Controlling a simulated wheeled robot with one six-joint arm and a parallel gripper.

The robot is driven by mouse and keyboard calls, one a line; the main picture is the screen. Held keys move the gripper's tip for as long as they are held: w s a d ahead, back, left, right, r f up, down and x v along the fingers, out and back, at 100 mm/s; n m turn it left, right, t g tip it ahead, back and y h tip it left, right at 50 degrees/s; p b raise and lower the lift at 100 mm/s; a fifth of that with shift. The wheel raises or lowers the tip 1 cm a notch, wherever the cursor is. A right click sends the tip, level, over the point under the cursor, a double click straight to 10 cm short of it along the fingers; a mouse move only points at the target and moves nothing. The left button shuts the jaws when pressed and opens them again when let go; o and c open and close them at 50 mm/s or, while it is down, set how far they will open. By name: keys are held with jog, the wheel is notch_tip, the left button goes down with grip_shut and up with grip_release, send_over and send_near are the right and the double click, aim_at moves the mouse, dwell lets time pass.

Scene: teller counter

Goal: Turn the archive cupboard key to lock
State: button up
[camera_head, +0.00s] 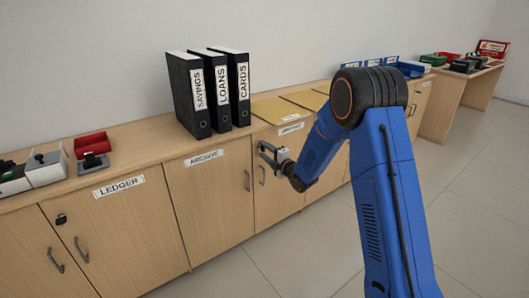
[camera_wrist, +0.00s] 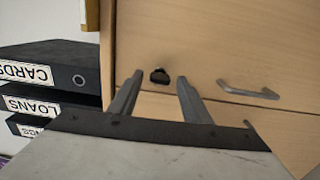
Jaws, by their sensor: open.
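A small dark key or lock fitting (camera_wrist: 159,76) sits on a light wooden door face in the wrist view. My gripper (camera_wrist: 158,84) is open, its two grey fingers on either side of the fitting in that view. I cannot tell whether they touch it or how the key is turned. In the head view my gripper (camera_head: 266,153) is at the upper part of the door right of the one labelled ARCHIVE (camera_head: 204,157), and the fitting is hidden behind it. That door's own label (camera_head: 291,128) is too small to read surely.
A metal door handle (camera_wrist: 248,90) lies close to the fitting. Black binders (camera_head: 209,92) stand on the counter above, beside flat tan folders (camera_head: 276,109). The LEDGER door (camera_head: 118,230) at left has its own dark lock (camera_head: 61,219). The floor in front is clear.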

jog(key=v, duration=1.7)
jog(key=shift+s, duration=0.15)
jog(key=s+d+r+m+g+h, duration=0.4)
jog(key=s+d+r+m+h, duration=0.55)
jog(key=s+d+m, duration=0.35)
jog(key=s+r+m+g, duration=0.1)
jog(key=s+m+g, duration=0.5)
jog(key=s, duration=2.7)
jog(key=m, duration=0.5)
jog(key=shift+s+a+r+m, duration=0.25)
jog(key=shift+r+m, duration=0.05)
jog(key=shift+r, duration=0.1)
